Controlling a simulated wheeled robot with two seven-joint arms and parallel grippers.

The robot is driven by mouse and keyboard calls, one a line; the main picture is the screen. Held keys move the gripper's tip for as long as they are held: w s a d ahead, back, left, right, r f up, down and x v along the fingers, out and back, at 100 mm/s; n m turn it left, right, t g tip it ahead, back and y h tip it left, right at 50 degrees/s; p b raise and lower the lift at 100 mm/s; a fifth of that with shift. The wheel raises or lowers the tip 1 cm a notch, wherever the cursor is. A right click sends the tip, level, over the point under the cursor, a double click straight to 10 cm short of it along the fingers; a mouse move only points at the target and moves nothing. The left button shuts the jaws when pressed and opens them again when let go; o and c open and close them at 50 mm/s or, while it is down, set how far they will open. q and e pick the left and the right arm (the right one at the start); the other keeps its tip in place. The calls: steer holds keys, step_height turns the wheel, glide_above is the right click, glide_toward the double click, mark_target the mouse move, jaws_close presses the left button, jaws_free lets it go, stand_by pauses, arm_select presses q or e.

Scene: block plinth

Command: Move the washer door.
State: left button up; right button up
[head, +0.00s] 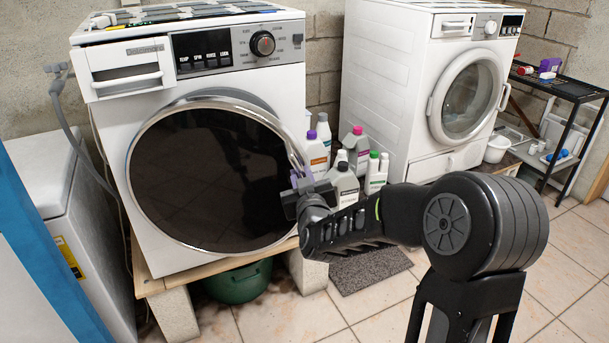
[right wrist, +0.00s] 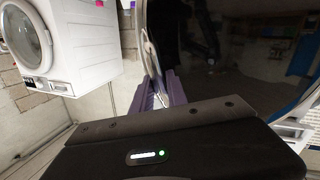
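The near white washer (head: 110,110) stands at the left centre in the head view. Its large round dark glass door (head: 205,180) faces me; I cannot tell whether it is fully closed. The door handle (head: 296,158) is a thin silvery bar along the right edge, and it also shows in the right wrist view (right wrist: 152,72). My right gripper (head: 301,180) is at the handle's lower part. In the right wrist view its purple fingers (right wrist: 157,92) are apart, with the handle's end between their tips. Contact is unclear. My left gripper is out of view.
Several detergent bottles (head: 343,180) stand just right of the door. A second washer (head: 405,75) is behind them. A green tub (head: 238,283) sits under the wooden stand. A white appliance (head: 85,225) is at the left. Open tiled floor (head: 300,318) lies in front.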

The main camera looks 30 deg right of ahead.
steer(key=o, duration=0.4)
steer(key=v, duration=0.7)
steer(key=shift+s+a, duration=0.15)
steer(key=shift+s, duration=0.2)
stand_by(0.3)
